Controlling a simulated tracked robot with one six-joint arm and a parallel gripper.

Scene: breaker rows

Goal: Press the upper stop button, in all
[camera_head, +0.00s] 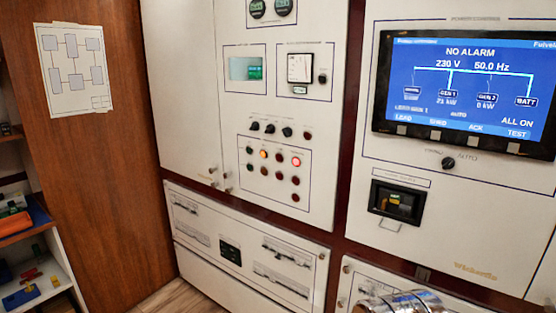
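A framed group of small round lamps or buttons (279,175) is on the white cabinet panel left of centre. In its top row an orange one (263,154) and a red one (296,161) look lit; others are dark red or green. A dark red round piece (308,135) sits above the frame, right of several black knobs (270,129). The labels are too small to read, so I cannot tell which is the upper stop button. My gripper's fingers do not show. A shiny metal cylinder at the bottom right seems to be part of my arm.
A large screen (468,85) reading NO ALARM is on the right panel, with a black knob (448,163) and a dark recessed unit (396,201) below. Shelves (52,292) with loose items stand at the far left. A strip of wooden floor (172,300) shows at the bottom.

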